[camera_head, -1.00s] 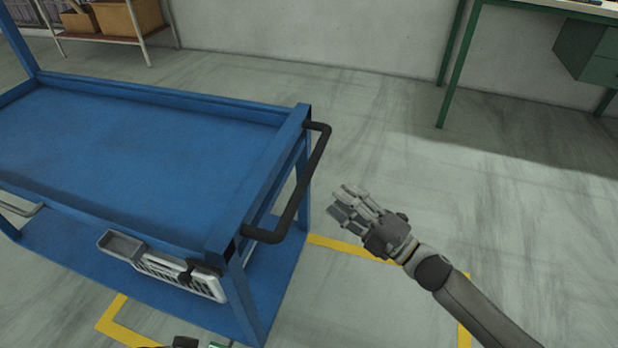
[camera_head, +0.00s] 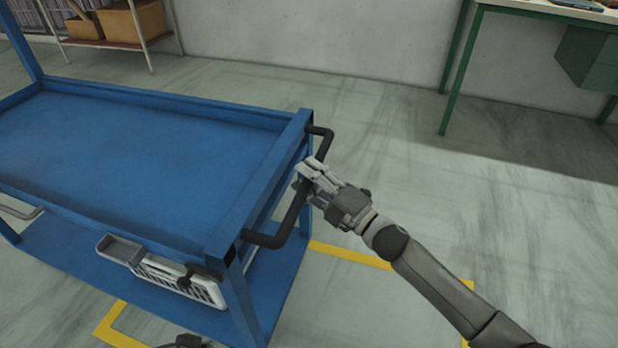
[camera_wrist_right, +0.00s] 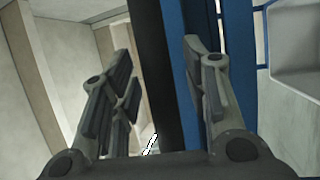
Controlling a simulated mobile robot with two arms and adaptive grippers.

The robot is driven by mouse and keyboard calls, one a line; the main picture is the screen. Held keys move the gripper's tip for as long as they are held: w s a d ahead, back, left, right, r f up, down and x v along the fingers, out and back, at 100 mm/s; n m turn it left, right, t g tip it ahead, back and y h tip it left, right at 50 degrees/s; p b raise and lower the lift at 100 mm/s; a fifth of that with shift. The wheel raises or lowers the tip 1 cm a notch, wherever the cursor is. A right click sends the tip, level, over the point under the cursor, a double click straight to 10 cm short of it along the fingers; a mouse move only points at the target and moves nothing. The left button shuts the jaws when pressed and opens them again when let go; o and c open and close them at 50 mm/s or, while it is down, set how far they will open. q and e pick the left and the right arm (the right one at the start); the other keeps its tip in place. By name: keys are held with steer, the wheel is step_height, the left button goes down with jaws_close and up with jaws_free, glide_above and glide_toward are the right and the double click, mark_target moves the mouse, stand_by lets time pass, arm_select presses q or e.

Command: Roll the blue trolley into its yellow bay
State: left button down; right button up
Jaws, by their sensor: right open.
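The blue trolley (camera_head: 140,160) stands at the left in the head view, with a flat top tray and a lower shelf. Its black push handle (camera_head: 270,240) sticks out from its right end. Yellow floor lines (camera_head: 350,254) of the bay show right of the trolley and at its lower left. My right gripper (camera_head: 309,175) is at the handle, its fingers open. In the right wrist view the black handle bar (camera_wrist_right: 157,75) runs between the two open fingers (camera_wrist_right: 160,85).
A green-legged table (camera_head: 456,75) stands at the back right. A shelf with cardboard boxes (camera_head: 133,22) is at the back left. The floor right of the trolley is clear.

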jaws_close()
steer(key=shift+d, duration=0.1)
